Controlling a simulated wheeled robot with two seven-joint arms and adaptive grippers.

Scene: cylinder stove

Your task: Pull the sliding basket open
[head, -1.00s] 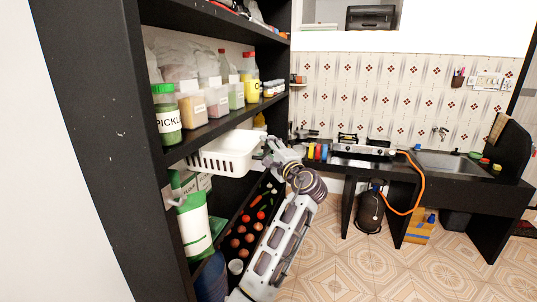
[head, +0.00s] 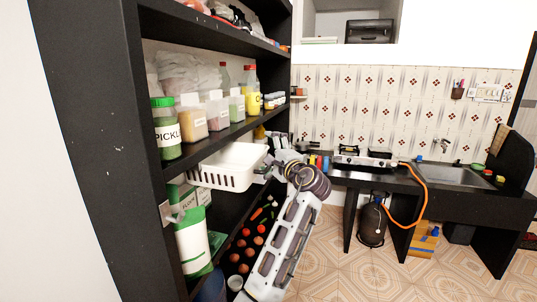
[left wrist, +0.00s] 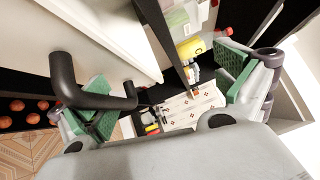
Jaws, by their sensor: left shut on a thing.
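The white sliding basket (head: 226,177) sticks out from under a shelf of the black rack in the head view. In the left wrist view its pale wall (left wrist: 95,35) fills the upper left. A black bar handle (left wrist: 97,97) is fixed to it. My left gripper (head: 262,171) is at the basket's outer side. In the left wrist view, the green-padded fingers of this gripper (left wrist: 166,85) stand apart, with the handle against the left finger. The gripper is shut on the handle; the exact contact is partly hidden. My right gripper is not in view.
The black rack (head: 150,205) holds a pickle jar (head: 166,130) and several containers above the basket. Vegetables (head: 244,243) lie on a lower shelf. A counter with a stove (head: 362,161) and sink stands behind. Tiled floor (head: 350,275) is free to the right.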

